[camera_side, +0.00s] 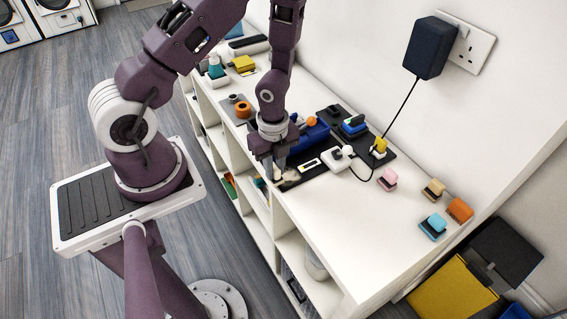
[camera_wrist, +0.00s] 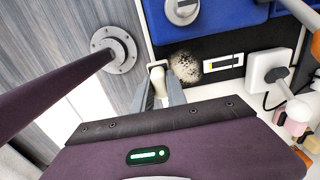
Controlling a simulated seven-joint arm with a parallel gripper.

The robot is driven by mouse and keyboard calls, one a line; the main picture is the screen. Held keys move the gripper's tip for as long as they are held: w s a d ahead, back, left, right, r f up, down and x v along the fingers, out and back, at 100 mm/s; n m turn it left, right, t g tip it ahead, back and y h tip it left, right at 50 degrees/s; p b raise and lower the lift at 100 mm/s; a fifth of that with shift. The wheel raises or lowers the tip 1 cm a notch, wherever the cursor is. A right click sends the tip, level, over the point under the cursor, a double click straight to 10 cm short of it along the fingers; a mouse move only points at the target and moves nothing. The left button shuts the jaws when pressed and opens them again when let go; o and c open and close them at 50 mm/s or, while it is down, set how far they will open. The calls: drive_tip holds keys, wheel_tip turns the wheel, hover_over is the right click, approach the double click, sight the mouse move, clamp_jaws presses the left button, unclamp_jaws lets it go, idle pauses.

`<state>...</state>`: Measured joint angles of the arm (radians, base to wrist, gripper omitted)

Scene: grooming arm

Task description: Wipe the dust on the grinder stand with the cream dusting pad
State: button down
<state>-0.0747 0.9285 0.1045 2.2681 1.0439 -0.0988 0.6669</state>
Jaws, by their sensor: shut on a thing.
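My gripper (camera_side: 273,171) is shut on the cream dusting pad, at the near left end of the black grinder stand (camera_side: 322,176). In the wrist view my gripper (camera_wrist: 160,88) points at the stand's edge, with the cream dusting pad (camera_wrist: 157,73) between the fingertips. The pad is partly hidden by the fingers. The dust (camera_wrist: 187,67) is a speckled beige patch on the black stand (camera_wrist: 230,46), just right of the pad. The dust also shows in the side view (camera_side: 291,178). I cannot tell whether the pad touches the stand. A blue grinder body (camera_wrist: 222,18) sits on the stand.
A white box (camera_side: 337,158) with a plug stands right of the stand, with a black cable running to the wall adapter (camera_side: 427,48). Small pink (camera_side: 387,180), blue (camera_side: 433,226) and orange (camera_side: 459,210) blocks stand to the right. The near right of the white worktop (camera_side: 360,245) is clear.

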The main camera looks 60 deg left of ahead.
drive_tip(key=shift+w+r, duration=0.1)
drive_tip(key=shift+w, duration=1.1)
drive_tip(key=shift+w+f, duration=0.25)
drive_tip(key=shift+w, duration=0.9)
drive_tip(key=shift+w+r, duration=0.15)
drive_tip(key=shift+w, duration=0.95)
drive_tip(key=shift+w+d, duration=0.1)
drive_tip(key=shift+w, duration=0.15)
drive_tip(key=shift+s+d, duration=0.25)
drive_tip(key=shift+s, duration=3.45)
drive_tip(key=shift+w+a+r, duration=0.1)
drive_tip(key=shift+w+r, duration=0.05)
drive_tip(key=shift+w, duration=0.5)
drive_tip(key=shift+w+f, duration=0.2)
drive_tip(key=shift+w, duration=1)
drive_tip(key=shift+w+r, duration=0.1)
drive_tip(key=shift+w, duration=1.75)
wheel_tip(320, 180, up, 8)
